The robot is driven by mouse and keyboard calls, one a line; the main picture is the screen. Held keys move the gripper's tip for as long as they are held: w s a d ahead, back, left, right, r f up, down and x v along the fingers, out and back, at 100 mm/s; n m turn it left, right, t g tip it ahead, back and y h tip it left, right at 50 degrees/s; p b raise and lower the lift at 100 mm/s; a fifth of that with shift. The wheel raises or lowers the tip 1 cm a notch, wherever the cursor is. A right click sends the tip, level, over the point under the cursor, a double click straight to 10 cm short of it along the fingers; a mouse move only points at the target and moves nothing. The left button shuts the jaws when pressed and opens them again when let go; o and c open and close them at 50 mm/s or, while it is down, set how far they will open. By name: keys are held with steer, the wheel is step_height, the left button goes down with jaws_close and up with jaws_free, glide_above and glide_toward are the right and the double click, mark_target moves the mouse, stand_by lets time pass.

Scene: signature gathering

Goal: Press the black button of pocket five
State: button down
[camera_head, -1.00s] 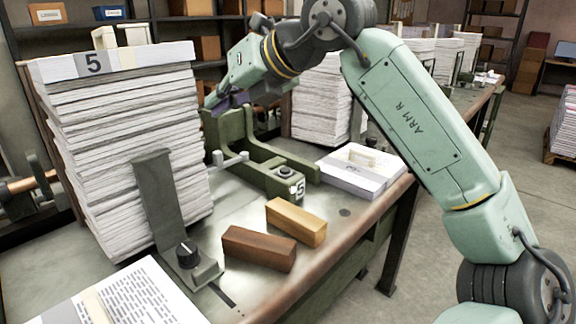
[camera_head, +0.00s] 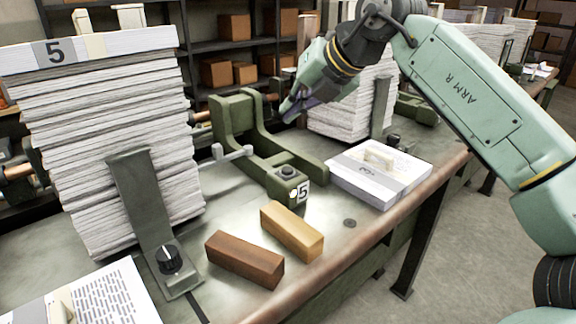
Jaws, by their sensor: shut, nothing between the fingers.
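The black button (camera_head: 288,172) sits on top of the front end of a green metal fixture (camera_head: 262,160). A white label (camera_head: 303,192) with a 5 is on that end, and a small light shows beside it. My gripper (camera_head: 287,117) is shut and empty, behind the button and to the right of the fixture's tall back part. It is apart from the button, and its fingertips are small and dark in this view. A tall paper stack (camera_head: 110,130) marked 5 stands to the left.
A brown block (camera_head: 245,260) and a tan block (camera_head: 292,231) lie in front of the fixture. A banded paper bundle (camera_head: 380,174) lies to its right. A dark knob (camera_head: 169,259) sits on a bracket at the stack's foot. More stacks and shelves stand behind.

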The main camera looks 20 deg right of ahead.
mark_target(291, 168)
steer(key=shift+f, duration=0.15)
step_height(291, 168, down, 8)
steer(key=b, duration=0.6)
steer(key=shift+f, duration=0.25)
steer(key=shift+f, duration=0.1)
stand_by(1.1)
steer(key=shift+f+b, duration=0.35)
steer(key=shift+b, duration=0.3)
steer(key=shift+f+b, duration=0.45)
steer(key=shift+f, duration=0.05)
stand_by(0.6)
steer(key=shift+r+p, duration=0.6)
steer(key=shift+r, duration=0.3)
steer(key=shift+r, duration=0.15)
